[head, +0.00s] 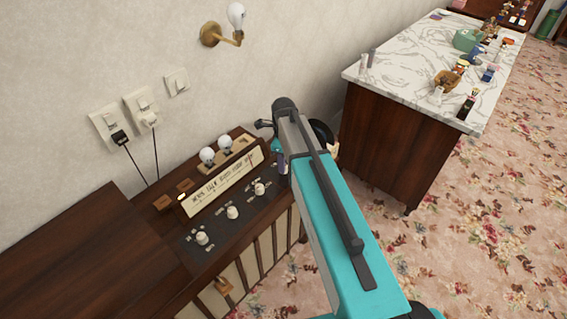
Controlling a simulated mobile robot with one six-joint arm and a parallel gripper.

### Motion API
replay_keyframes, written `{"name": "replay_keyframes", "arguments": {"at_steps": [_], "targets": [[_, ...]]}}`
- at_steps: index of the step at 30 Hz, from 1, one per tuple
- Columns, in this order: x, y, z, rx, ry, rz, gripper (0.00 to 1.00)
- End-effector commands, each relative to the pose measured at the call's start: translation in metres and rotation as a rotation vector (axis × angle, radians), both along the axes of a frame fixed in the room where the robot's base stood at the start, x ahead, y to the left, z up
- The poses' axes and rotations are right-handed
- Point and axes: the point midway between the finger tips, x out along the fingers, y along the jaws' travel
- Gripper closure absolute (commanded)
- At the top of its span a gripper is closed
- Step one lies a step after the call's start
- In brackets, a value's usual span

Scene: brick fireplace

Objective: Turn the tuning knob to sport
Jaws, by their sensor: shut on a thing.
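A wooden radio (165,225) stands against the wall at lower left, with a lit cream dial (225,182) marked with small text. Its dark front panel has a row of cream knobs: a left knob (201,238), a middle knob (232,212) and a right knob (259,188). My gripper (282,165) is at the right end of this panel, pointing down and mostly hidden behind my teal arm. It is shut on the tuning knob at that end, which my arm covers. The word sport and the knob's pointer cannot be made out.
Two bulbs (216,155) stand on the radio's top. Switches and plugs (142,107) with hanging cords, and a brass wall lamp (225,30), are behind it. A marble-topped cabinet (410,70) with small items stands at right. Floral carpet (480,210) is clear at lower right.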

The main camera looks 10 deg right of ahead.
Motion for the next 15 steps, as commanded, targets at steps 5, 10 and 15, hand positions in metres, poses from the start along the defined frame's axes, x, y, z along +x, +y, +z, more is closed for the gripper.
{"name": "replay_keyframes", "arguments": {"at_steps": [5, 10, 15], "targets": [[0.0002, 0.0016, 0.0005, 0.003, -0.001, -0.031, 0.97], [0.0003, 0.0015, 0.0005, 0.003, -0.001, -0.037, 0.97], [0.0003, 0.0013, 0.0005, 0.003, -0.001, -0.036, 0.97]]}}
